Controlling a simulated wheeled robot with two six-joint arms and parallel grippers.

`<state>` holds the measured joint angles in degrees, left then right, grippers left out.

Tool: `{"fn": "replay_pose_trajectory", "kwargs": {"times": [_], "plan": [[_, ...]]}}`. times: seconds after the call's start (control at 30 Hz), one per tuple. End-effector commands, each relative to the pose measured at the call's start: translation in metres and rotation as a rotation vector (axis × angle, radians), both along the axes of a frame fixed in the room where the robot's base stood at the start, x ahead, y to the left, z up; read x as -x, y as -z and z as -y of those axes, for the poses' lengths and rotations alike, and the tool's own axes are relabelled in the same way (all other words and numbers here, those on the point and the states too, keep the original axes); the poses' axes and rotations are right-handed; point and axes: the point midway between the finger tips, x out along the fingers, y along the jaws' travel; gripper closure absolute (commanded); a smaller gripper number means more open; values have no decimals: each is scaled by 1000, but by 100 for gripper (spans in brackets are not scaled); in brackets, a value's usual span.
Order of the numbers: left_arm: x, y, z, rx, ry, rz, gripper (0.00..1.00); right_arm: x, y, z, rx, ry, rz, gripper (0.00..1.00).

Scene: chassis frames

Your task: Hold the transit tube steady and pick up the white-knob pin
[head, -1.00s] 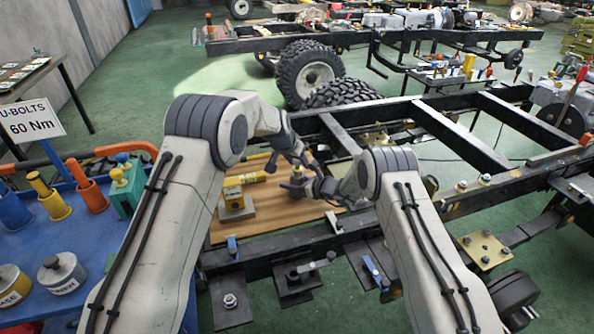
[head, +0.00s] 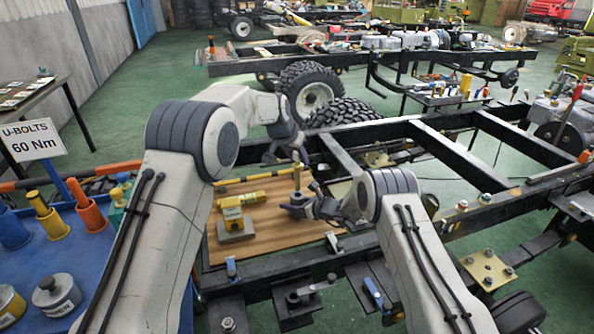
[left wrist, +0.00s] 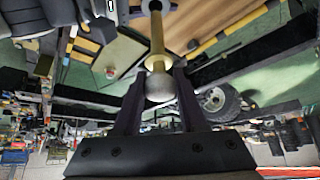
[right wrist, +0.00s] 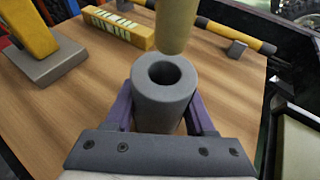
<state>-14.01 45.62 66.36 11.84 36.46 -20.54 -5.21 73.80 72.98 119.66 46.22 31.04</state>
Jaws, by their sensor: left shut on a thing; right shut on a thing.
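My left gripper (head: 297,160) is shut on the white-knob pin (head: 297,178). In the left wrist view the pin's pale round knob (left wrist: 159,86) sits between the fingers, with its brass shaft (left wrist: 157,38) running away from them. My right gripper (head: 301,206) is shut around the grey transit tube (right wrist: 164,102), which stands upright in the right wrist view. The tube's round hole is open and empty. The pin's blunt brass end (right wrist: 176,30) hangs above the tube, clear of the hole. The tube is small and partly hidden in the head view.
A wooden board (head: 268,236) lies under both grippers. On it are a yellow-and-grey block (head: 234,220), a yellow labelled bar (right wrist: 118,26) and a yellow-black rod (right wrist: 235,35). The dark chassis rail (head: 290,268) runs along the board's near side.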

Motion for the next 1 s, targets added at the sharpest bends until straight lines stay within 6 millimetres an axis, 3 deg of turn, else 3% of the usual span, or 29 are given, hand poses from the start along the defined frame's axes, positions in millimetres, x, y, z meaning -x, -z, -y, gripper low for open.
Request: {"fn": "replay_pose_trajectory", "kwargs": {"times": [0.37,0.4,0.47,0.8,1.0], "plan": [[0,-10,0,-1,-1,0,100,0,-1,0,-1,0,1,100],[0,-10,0,-1,-1,0,100,0,-1,0,-1,0,1,30],[0,-10,0,-1,-1,0,100,0,-1,0,-1,0,1,10],[0,-9,0,0,0,0,100,1,-1,1,0,0,0,10],[0,-10,0,0,0,0,100,13,-10,16,-1,2,1,10]]}}
